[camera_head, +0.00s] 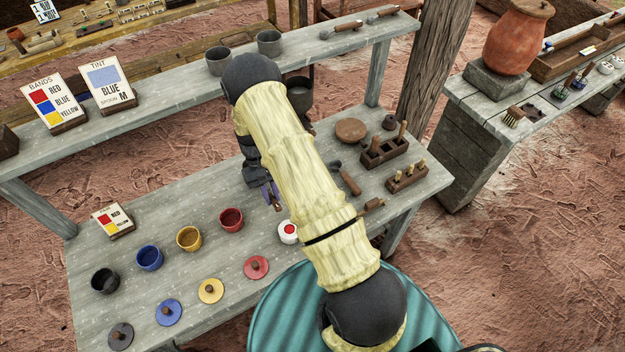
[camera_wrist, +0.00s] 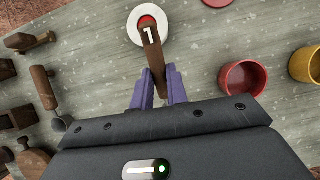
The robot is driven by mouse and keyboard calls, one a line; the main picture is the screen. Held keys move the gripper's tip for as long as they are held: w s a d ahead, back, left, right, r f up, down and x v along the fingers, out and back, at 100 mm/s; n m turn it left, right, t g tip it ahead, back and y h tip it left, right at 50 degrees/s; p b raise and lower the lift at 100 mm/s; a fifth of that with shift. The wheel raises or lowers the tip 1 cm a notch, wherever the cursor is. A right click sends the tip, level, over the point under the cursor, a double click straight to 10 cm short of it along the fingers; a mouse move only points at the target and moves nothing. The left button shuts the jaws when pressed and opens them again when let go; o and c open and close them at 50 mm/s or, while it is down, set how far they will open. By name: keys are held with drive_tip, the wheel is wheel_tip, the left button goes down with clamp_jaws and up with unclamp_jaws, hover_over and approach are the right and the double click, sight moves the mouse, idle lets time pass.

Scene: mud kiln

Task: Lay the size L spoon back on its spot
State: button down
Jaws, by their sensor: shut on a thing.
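My gripper (camera_wrist: 157,90) has purple fingers shut on the brown wooden handle of a spoon (camera_wrist: 154,55) in the wrist view. The handle has a small pale mark near its far end, and that end overlaps a white, red-centred round pot from above; the spoon's bowl is hidden. In the head view my gripper (camera_head: 272,198) hangs over the lower table, partly behind my arm. Two spoons (camera_head: 343,28) (camera_head: 383,14) lie on the upper shelf. I cannot make out an empty spot for the held spoon.
The white pot (camera_head: 288,232) stands near my gripper. Coloured cups (camera_head: 231,220) and flat lids (camera_head: 256,267) stand left. Wooden racks (camera_head: 385,151) and a loose tool (camera_head: 349,183) lie right. The upper shelf (camera_head: 180,93) holds grey cups (camera_head: 269,43) and a tint card (camera_head: 108,82).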

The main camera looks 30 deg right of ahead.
drive_tip(key=s+d+t, duration=0.2)
drive_tip(key=d+t, duration=0.2)
drive_tip(key=d, duration=0.9)
drive_tip(key=shift+r+t, duration=0.4)
drive_tip(key=shift+r, duration=0.05)
drive_tip(key=shift+s+f, duration=0.1)
drive_tip(key=shift+f, duration=0.05)
drive_tip(key=shift+f+b, duration=2.15)
drive_tip(key=shift+f, duration=1.1)
drive_tip(key=shift+d+f+b, duration=0.15)
drive_tip(key=shift+f+b, duration=0.25)
drive_tip(key=shift+f, duration=0.1)
drive_tip(key=shift+a+f+b, duration=0.2)
drive_tip(key=shift+f+b, duration=0.1)
drive_tip(key=shift+f, duration=0.15)
drive_tip(key=shift+d, duration=0.1)
drive_tip(key=shift+f, duration=0.15)
